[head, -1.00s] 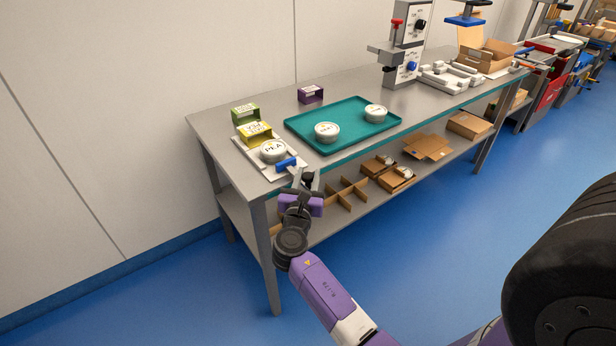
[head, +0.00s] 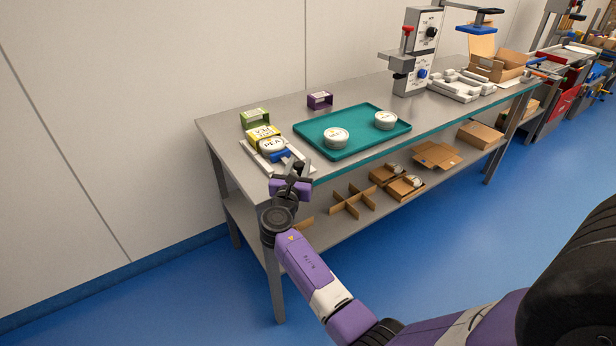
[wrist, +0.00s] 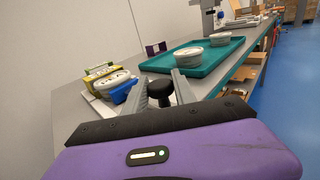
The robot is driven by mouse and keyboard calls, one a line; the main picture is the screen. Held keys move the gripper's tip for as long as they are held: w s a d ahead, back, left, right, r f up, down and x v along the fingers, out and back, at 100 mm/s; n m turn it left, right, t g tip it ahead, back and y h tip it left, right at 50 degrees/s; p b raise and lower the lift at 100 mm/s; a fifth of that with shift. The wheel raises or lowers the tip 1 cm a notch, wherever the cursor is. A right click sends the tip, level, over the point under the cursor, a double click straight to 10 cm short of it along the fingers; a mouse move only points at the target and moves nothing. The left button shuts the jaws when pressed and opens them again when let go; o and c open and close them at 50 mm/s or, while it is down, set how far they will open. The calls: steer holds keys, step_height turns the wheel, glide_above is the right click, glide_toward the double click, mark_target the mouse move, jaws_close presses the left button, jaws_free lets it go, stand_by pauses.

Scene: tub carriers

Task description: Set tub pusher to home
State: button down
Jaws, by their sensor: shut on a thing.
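The tub pusher is a blue block (head: 281,156) on a white base (head: 300,168) at the table's near-left corner. A white tub marked PEA (head: 272,146) stands against the blue block. The far side of the tub is inside or against a yellow carrier sleeve (head: 262,133). In the wrist view the blue block (wrist: 122,91) shows left of my fingers, beside the tub (wrist: 117,77). My gripper (wrist: 162,84) is shut on the pusher's black knob (wrist: 157,85). My fingers hide part of the pusher's near end.
A green sleeve (head: 255,118) stands behind the yellow one, and a purple sleeve (head: 320,100) farther back. A teal tray (head: 390,145) with two white tubs lies to the right. A grey press (head: 411,70) stands beyond it. The lower shelf holds cardboard boxes and dividers.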

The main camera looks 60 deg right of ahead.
steer(key=shift+w+d, duration=0.15)
steer(key=shift+w, duration=0.15)
steer(key=c, duration=1.1)
jaws_free()
steer(key=shift+o, duration=0.2)
steer(key=shift+v, duration=3.9)
steer(key=shift+s, duration=0.1)
